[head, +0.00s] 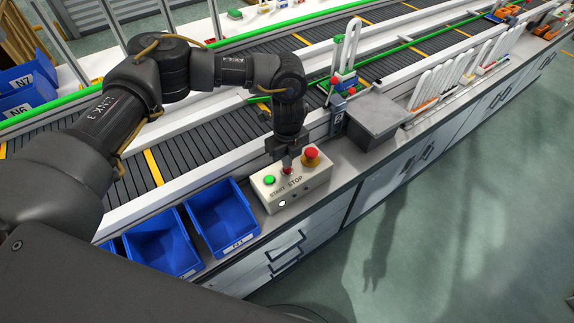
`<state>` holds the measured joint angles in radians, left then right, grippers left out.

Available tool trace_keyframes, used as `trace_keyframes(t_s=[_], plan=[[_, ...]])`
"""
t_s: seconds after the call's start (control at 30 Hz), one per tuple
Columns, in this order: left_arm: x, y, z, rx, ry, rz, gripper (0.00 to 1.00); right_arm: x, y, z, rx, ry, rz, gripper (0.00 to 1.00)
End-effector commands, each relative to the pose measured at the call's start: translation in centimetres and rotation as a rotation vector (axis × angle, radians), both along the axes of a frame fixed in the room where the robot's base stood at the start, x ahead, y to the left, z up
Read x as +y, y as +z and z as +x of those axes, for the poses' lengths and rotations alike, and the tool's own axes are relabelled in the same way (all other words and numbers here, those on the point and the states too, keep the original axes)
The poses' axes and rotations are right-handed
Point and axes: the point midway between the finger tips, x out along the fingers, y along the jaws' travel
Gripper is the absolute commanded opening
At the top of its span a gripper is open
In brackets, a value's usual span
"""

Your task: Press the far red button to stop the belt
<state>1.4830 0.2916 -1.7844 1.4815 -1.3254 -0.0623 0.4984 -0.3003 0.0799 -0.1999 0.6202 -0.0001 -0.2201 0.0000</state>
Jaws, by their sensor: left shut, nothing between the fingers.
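A beige control box (292,189) marked START STOP sits on the counter beside the belt. On it are a green button (269,180), a small red button (288,171) partly covered by my gripper, and a larger red mushroom button (311,154) on a yellow base at the right end. My left gripper (287,163) points down over the small red button, shut and empty. Whether its tips touch that button I cannot tell. The mushroom button is just right of the gripper, apart from it. The dark slatted belt (190,148) runs behind the box. My right gripper is out of view.
Blue bins (222,222) stand left of the box. A grey block (376,122) and a rack of white upright tools (445,85) stand to the right on the counter. Open floor lies in front.

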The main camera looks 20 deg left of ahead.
Motion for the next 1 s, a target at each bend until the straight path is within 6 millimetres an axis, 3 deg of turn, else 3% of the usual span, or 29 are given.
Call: trace_keyframes(t_s=[0.03, 0.53, 1.0], plan=[[0.0, 1.1, 0.0, -0.001, 0.000, -0.001, 0.00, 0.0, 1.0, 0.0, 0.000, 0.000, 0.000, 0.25], [0.0, 6.3, 0.0, 0.000, 0.000, 0.000, 0.00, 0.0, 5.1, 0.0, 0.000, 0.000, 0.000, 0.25], [0.0, 6.6, 0.0, 0.000, 0.000, 0.000, 0.00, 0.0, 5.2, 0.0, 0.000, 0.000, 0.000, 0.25]])
